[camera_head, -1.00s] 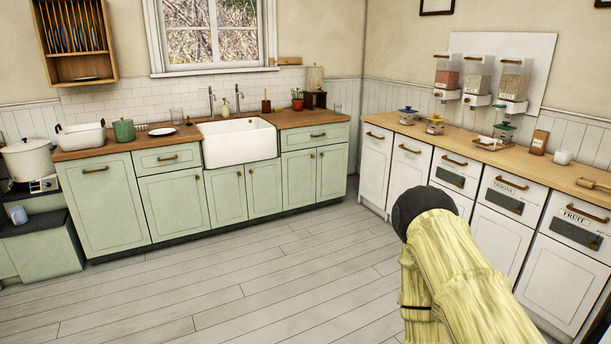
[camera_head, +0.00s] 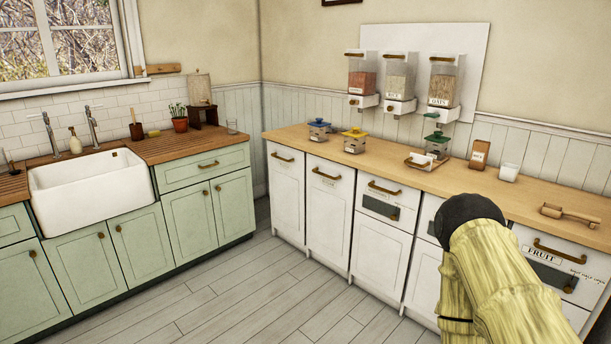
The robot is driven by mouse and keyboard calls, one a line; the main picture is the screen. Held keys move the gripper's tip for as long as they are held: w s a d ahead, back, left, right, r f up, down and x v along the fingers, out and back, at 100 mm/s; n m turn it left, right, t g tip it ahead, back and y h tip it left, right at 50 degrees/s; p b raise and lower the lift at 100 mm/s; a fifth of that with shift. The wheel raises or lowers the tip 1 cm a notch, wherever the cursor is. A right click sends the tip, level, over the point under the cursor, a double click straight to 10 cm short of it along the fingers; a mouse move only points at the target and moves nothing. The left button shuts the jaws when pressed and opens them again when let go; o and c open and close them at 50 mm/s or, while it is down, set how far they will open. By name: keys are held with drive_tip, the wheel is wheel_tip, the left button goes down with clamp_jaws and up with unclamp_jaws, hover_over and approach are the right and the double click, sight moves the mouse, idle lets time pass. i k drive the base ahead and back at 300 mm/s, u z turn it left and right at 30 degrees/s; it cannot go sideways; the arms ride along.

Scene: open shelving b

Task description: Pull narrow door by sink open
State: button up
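The white sink (camera_head: 92,193) is set in the wooden counter on the left. Just right of it, under a drawer (camera_head: 203,167), two narrow green doors stand side by side, the left one (camera_head: 188,221) and the right one (camera_head: 234,204). Both are shut, each with a small round brass knob. Two more green doors under the sink, the left one (camera_head: 85,270) and the right one (camera_head: 141,243), are also shut. I cannot tell which door the task names. My arm crosses the lower right, far from these doors; my gripper is not in view.
White cabinets (camera_head: 327,216) with a wooden counter (camera_head: 395,172) line the right side; my arm overlaps them in the picture. The grey plank floor (camera_head: 255,305) in front of the green cabinets is clear.

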sight(188, 211)
drive_tip(key=u, duration=0.15)
drive_tip(key=i, duration=2.1)
drive_tip(key=u, duration=0.9)
drive_tip(key=i, duration=1.45)
drive_tip(key=u, duration=0.5)
